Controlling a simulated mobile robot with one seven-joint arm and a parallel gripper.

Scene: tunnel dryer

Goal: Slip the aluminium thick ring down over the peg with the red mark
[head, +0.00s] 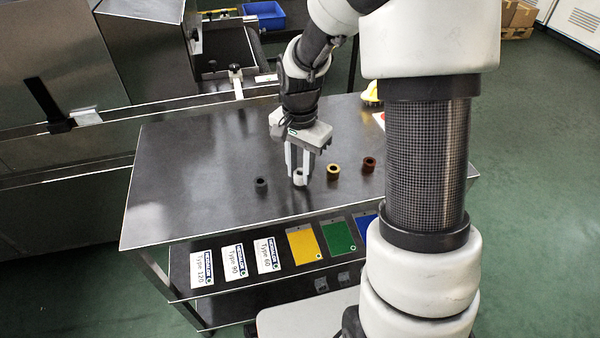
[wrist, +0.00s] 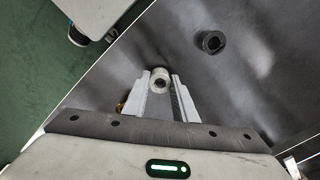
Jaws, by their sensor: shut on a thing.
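The aluminium thick ring (head: 299,179) is a short, pale silver cylinder with a dark bore. My gripper (head: 300,172) points down over the dark table top and is shut on this ring. In the wrist view the ring (wrist: 159,80) sits upright between the tips of my two grey fingers (wrist: 160,92), bore facing the camera. It is at or very near the table surface; I cannot tell whether it touches. No peg with a red mark can be made out; my arm covers part of the table's right side.
A dark grey ring (head: 261,185) stands left of my gripper; a brass ring (head: 333,172) and a brown ring (head: 369,164) stand to the right. A red and white item (head: 379,119) shows partly behind my arm. The table's left part (head: 180,190) is clear. Labelled cards (head: 233,263) lie below.

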